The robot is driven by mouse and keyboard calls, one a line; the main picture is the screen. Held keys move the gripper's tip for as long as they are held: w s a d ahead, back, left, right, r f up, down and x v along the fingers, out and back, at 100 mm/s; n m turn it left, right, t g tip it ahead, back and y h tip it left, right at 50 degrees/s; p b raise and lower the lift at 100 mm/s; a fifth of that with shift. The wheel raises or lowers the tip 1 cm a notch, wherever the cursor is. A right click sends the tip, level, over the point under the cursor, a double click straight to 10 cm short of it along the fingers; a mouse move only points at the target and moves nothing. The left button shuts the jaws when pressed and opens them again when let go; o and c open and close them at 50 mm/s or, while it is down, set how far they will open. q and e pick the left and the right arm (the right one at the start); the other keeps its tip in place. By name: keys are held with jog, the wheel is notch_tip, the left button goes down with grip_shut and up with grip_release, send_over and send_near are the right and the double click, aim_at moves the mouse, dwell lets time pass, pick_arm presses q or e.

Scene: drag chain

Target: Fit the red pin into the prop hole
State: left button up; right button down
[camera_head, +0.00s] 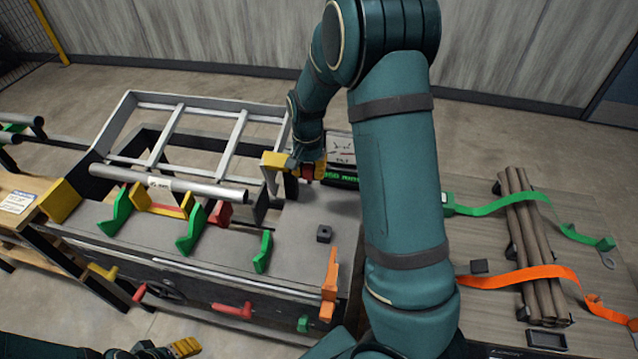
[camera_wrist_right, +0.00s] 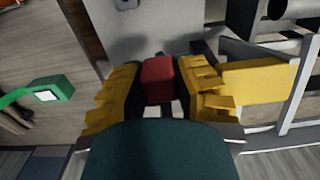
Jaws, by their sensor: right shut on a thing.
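My right gripper (camera_head: 307,168) is at the back edge of the grey bench, beside the open metal frame. Its yellow fingers are shut on a red block-like piece, apparently the red pin (camera_wrist_right: 158,80), which shows between them in the right wrist view (camera_wrist_right: 162,88). Most of the pin is hidden by the fingers. A yellow bracket (camera_wrist_right: 258,82) stands close beside the right gripper. I cannot make out the prop hole in either view. My left gripper (camera_head: 184,347) is low at the front left, only partly in frame, and its opening is unclear.
The grey bench (camera_head: 305,215) carries a metal ladder-like frame (camera_head: 228,145), a steel tube (camera_head: 170,185) on green supports and an orange clamp (camera_head: 329,285). Red handles (camera_head: 233,310) show on its front. At right, a wooden table holds strapped brown tubes (camera_head: 533,245).

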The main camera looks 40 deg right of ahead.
pick_arm(q)
notch_tip(320, 180, up, 7)
jog(key=p, duration=0.6)
jog(key=shift+r+p, duration=0.2)
jog(key=shift+p, duration=0.15)
pick_arm(e)
jog(key=w+d+r, duration=0.1)
jog(key=w+r, duration=0.7)
jog(key=w, duration=0.3)
jog(key=shift+d+r, duration=0.1)
pick_arm(q)
jog(key=shift+w, duration=0.1)
pick_arm(e)
jog(key=shift+s+f+b, duration=0.1)
jog(key=shift+f+b, duration=1.3)
jog(key=shift+f, duration=1)
pick_arm(q)
jog(key=shift+w+a+f, duration=0.15)
jog(key=shift+w+f, duration=0.1)
jog(key=shift+f, duration=0.3)
jog(key=shift+w+a+f, duration=0.1)
jog(key=shift+w+f, duration=0.15)
jog(key=shift+f, duration=0.3)
jog(key=shift+r, duration=0.2)
jog(key=shift+f+b, duration=1.1)
jog(key=shift+f, duration=0.2)
pick_arm(e)
jog(key=shift+f, duration=2.15)
